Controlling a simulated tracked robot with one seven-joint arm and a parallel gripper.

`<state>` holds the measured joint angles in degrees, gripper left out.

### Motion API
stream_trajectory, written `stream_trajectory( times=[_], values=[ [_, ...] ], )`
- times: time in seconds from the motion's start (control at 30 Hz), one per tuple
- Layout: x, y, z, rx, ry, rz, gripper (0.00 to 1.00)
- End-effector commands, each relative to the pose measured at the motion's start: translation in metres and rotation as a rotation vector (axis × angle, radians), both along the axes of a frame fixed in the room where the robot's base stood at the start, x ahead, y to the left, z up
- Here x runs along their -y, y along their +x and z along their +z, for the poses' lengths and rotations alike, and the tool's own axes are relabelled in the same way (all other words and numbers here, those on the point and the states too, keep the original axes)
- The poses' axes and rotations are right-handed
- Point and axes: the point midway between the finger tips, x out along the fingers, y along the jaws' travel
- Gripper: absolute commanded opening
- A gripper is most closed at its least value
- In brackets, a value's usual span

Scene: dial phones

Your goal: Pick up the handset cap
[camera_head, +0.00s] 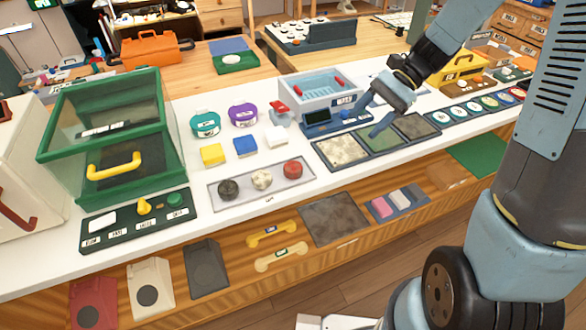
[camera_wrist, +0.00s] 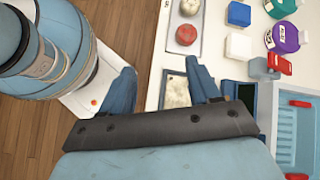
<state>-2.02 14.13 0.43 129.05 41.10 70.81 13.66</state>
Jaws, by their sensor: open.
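Three round caps sit on a pale grey tray (camera_head: 216,198) on the white counter: a black cap (camera_head: 228,189), a cream cap (camera_head: 262,180) and a red cap (camera_head: 292,169). I cannot tell for sure which one is the handset cap. The red cap (camera_wrist: 186,35) and part of the cream cap (camera_wrist: 189,8) also show in the wrist view. My gripper (camera_head: 372,118) is to the right of the tray, above the textured mats. In the wrist view my gripper (camera_wrist: 162,75) is open, with nothing between its blue fingers.
Textured mats (camera_head: 341,151) lie under my gripper. A blue-and-white basin (camera_head: 318,88) stands close behind it. Yellow, blue and white blocks (camera_head: 245,146) and teal and purple jars (camera_head: 243,115) stand behind the tray. A green glass case (camera_head: 103,130) stands at left. Two handsets (camera_head: 280,257) rest on the front panel.

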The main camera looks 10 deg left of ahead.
Motion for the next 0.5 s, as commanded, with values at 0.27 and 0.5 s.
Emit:
stream_trajectory(
  times=[0.27,0.5],
  values=[
    [-0.03,0.026,-0.057,-0.259,0.094,-0.126,0.61],
    [-0.045,0.039,-0.091,-0.399,0.143,-0.204,0.61]
  ],
)
